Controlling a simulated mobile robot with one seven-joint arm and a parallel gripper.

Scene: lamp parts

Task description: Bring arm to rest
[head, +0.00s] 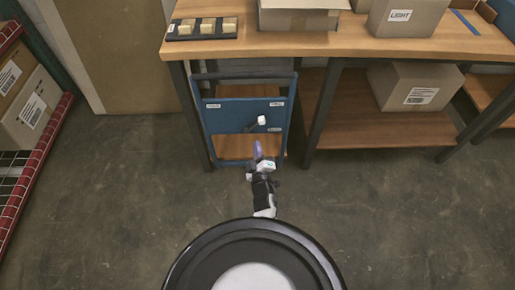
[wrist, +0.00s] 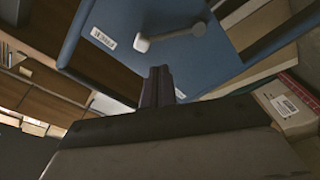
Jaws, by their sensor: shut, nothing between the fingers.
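My gripper (head: 257,150) is in the middle of the head view, in front of a blue panel (head: 228,117) under the workbench. Its purple fingers also show in the wrist view (wrist: 159,75), where they are together with nothing between them. The panel carries a white-ended lever or handle (head: 261,121), which shows in the wrist view (wrist: 142,43) too. In the wrist view the fingertips appear just below the panel, apart from the handle. My arm reaches forward from my round base.
A wooden workbench (head: 350,40) stands ahead, with a dark tray of small blocks (head: 203,28) and cardboard boxes (head: 405,17) on it. Another box (head: 415,87) sits on the lower shelf. A red-edged rack (head: 40,150) stands at left. The floor (head: 390,220) at right is clear.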

